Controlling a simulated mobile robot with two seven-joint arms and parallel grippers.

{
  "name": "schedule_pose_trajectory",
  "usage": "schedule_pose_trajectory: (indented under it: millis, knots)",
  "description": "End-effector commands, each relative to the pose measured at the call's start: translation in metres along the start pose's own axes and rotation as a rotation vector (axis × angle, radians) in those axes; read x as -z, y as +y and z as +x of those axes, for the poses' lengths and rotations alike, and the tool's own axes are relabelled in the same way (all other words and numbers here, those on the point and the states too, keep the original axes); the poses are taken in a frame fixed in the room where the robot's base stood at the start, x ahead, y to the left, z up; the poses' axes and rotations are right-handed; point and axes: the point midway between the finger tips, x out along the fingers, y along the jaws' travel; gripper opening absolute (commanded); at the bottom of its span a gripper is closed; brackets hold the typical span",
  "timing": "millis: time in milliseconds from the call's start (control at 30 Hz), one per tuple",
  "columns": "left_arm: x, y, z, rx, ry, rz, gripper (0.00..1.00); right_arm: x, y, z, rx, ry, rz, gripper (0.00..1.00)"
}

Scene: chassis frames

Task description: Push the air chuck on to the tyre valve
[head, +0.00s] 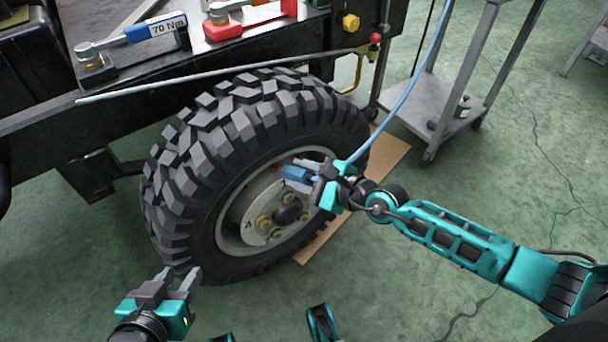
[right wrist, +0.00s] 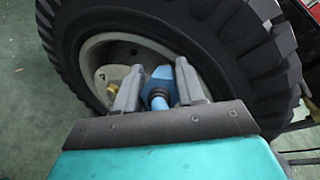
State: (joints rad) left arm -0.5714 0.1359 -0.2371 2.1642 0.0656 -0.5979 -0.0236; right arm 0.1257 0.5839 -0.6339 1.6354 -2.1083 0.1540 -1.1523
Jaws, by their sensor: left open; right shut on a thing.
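The air chuck (head: 297,173) is a blue piece on a light blue hose (head: 402,97). My right gripper (head: 318,176) is shut on it at the upper right of the wheel rim (head: 235,222). In the right wrist view the blue chuck (right wrist: 160,82) sits between the two grey fingers (right wrist: 157,88), in front of the rim. The tyre (head: 190,172) is black with chunky tread. The tyre valve is not clearly visible; I cannot tell whether the chuck touches it. My left gripper (head: 178,284) is open and empty, near the lower left of the tyre.
A torque wrench with a blue handle marked 70 Nm (head: 153,28) and a red one (head: 248,20) lie on the black chassis above the tyre. A grey trolley (head: 425,110) stands at the upper right. A brown board (head: 387,158) lies under the wheel.

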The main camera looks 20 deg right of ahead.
Motion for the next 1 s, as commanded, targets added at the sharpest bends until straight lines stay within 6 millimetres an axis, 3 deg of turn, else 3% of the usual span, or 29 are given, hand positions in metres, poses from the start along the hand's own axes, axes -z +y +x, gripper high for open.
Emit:
schedule_pose_trajectory:
  millis: [967, 1000]
  knots:
    - [0.000, -0.001, 0.002, 0.001, 0.005, 0.001, 0.43, 0.009, -0.001, 0.023, 0.001, -0.002, -0.001, 0.04]
    - [0.000, -0.001, 0.002, 0.001, 0.005, 0.001, 0.43, 0.009, -0.001, 0.023, 0.001, -0.002, -0.001, 0.40]
